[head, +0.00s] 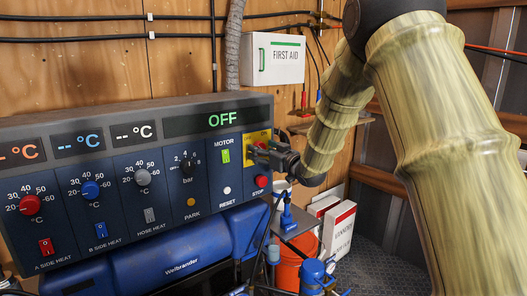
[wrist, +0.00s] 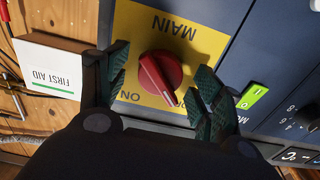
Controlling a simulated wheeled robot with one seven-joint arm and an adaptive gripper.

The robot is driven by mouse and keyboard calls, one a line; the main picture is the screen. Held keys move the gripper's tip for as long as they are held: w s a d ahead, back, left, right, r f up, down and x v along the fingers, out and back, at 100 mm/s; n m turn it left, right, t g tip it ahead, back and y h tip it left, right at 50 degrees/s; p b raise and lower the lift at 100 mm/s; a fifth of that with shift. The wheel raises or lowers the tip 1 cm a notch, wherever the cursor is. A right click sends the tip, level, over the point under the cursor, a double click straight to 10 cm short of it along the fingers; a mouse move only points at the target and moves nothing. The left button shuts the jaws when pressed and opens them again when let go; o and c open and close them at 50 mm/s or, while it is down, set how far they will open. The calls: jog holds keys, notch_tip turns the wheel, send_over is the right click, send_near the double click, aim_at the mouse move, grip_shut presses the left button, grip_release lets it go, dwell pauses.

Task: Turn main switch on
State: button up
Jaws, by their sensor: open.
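The main switch is a red rotary knob (wrist: 160,75) on a yellow plate (wrist: 188,22) marked MAIN and ON, upside down in the wrist view. Its white pointer line slants to the lower right, away from the ON mark at lower left. My gripper (wrist: 160,88) is open, with one dark green finger on each side of the knob; I cannot tell whether either touches it. In the head view my gripper (head: 265,151) is at the yellow plate (head: 258,135) and largely covers the knob. The panel display (head: 220,120) reads OFF.
A green motor switch (head: 225,156) and a red stop button (head: 261,181) are close to the main switch. A first aid box (head: 278,60) hangs above the panel.

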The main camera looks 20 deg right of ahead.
jog(key=c, duration=1.1)
jog(key=shift+o, duration=0.2)
jog(key=shift+m+p, duration=0.3)
jog(key=shift+m, duration=0.1)
jog(key=m, duration=1.6)
jog(key=shift+d+f, duration=0.1)
jog(key=shift+f, duration=0.05)
jog(key=shift+o, duration=0.4)
jog(key=shift+m, duration=0.6)
jog(key=shift+b, duration=0.3)
